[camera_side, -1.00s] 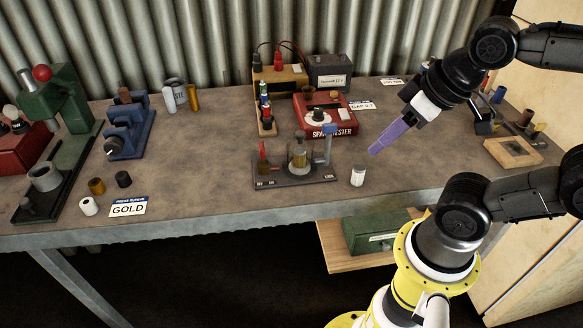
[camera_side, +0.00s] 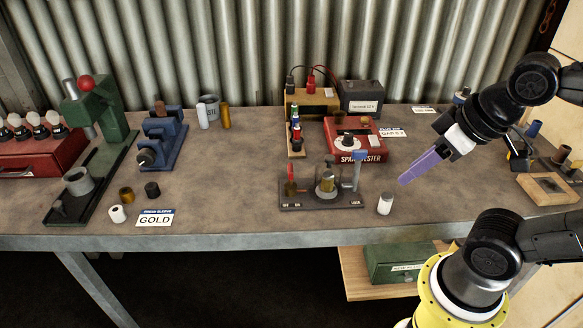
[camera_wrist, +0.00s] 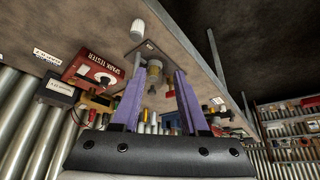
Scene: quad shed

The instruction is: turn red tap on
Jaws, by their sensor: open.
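The red tap (camera_side: 291,178) has an upright red handle on a brass-coloured body. It stands at the left end of a dark base plate (camera_side: 335,206), above small OFF and ON labels. My gripper (camera_side: 402,181) has purple fingers, is empty and hangs to the right of the plate, apart from the tap. In the wrist view its fingers (camera_wrist: 157,75) are spread, with the plate beyond them.
A green press (camera_side: 95,130) and blue vise (camera_side: 163,140) are left. Bench space between vise and plate is clear.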

